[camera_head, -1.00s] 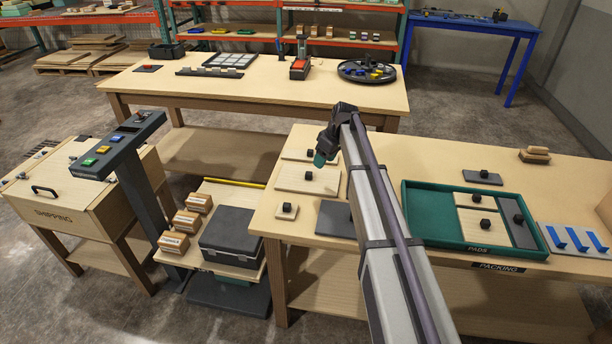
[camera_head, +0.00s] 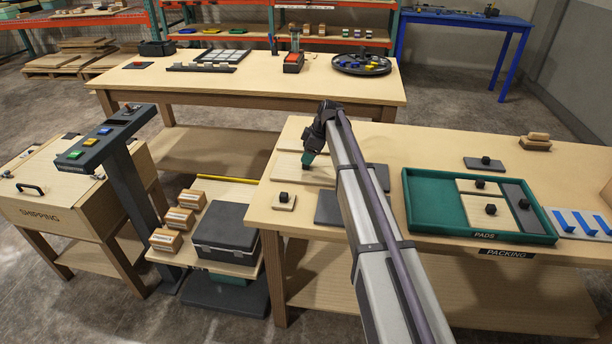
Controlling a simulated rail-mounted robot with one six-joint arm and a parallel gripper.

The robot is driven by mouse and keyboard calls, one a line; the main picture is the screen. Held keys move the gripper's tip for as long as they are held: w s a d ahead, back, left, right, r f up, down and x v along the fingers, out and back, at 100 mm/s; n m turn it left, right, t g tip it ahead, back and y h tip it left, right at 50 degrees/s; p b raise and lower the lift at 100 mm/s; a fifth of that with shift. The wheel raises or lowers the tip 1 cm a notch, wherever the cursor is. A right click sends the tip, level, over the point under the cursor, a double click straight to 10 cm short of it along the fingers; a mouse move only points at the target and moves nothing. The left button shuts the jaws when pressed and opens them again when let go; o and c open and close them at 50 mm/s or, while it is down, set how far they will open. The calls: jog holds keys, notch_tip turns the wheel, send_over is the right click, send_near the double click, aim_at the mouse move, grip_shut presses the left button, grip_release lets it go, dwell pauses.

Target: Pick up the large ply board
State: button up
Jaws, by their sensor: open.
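A large pale ply board (camera_head: 291,172) lies flat at the left end of the packing table. My gripper (camera_head: 308,159) is over this board, pointing down, with its greenish tip at the board's knob. The knob is hidden behind the gripper, and I cannot tell whether they touch. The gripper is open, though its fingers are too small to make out. Another pale board (camera_head: 290,134) lies behind it, partly hidden by my arm. A small ply board (camera_head: 282,206) with a black knob lies in front.
Dark boards lie beside it, one in front (camera_head: 328,210) and one to the right (camera_head: 376,172). A green tray (camera_head: 430,200) marked PADS holds ply and dark pieces, its left part empty. A dark case (camera_head: 225,232) sits on a lower stand to the left.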

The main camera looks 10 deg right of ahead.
aim_at(306, 167)
jog(key=b+x, duration=0.2)
jog(key=x, duration=0.2)
jog(key=shift+r, duration=0.25)
grip_shut()
